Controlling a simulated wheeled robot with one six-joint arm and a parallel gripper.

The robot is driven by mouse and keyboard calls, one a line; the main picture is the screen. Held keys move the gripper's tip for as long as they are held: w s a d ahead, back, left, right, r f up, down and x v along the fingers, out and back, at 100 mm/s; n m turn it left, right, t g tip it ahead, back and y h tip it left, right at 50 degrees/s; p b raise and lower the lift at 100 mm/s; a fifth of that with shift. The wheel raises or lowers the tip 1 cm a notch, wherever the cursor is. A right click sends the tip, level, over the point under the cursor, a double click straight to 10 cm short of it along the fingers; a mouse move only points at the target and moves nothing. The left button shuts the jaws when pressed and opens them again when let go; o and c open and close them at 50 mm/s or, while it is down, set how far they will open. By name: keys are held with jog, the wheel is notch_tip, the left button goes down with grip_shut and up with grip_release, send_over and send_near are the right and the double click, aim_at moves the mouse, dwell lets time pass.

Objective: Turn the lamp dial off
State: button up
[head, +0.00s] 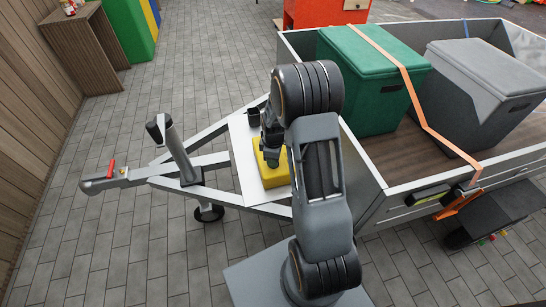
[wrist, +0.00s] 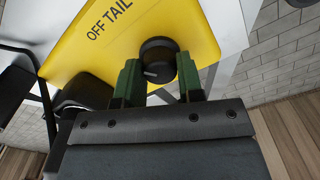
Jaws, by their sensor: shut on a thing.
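The yellow lamp box (head: 275,177) sits on the white plate of the trailer's drawbar. In the wrist view the yellow box (wrist: 95,55) carries the printed words "OFF" and "TAIL"; any further lettering is hidden or out of frame. The round black dial (wrist: 158,52) stands up from its face, with a small pale mark on the side toward me. My gripper (wrist: 159,78) has its two green fingers on either side of the dial, shut on it. In the head view my gripper (head: 271,157) is over the box and hides the dial.
A black open cup (head: 254,117) stands on the plate behind the box. The drawbar's upright jack (head: 178,150) is to the left.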

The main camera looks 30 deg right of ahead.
jog(key=shift+n, duration=0.5)
jog(key=o, duration=0.9)
notch_tip(320, 180, up, 14)
jog(key=p, duration=0.4)
jog(key=shift+f, duration=0.1)
dwell(0.4)
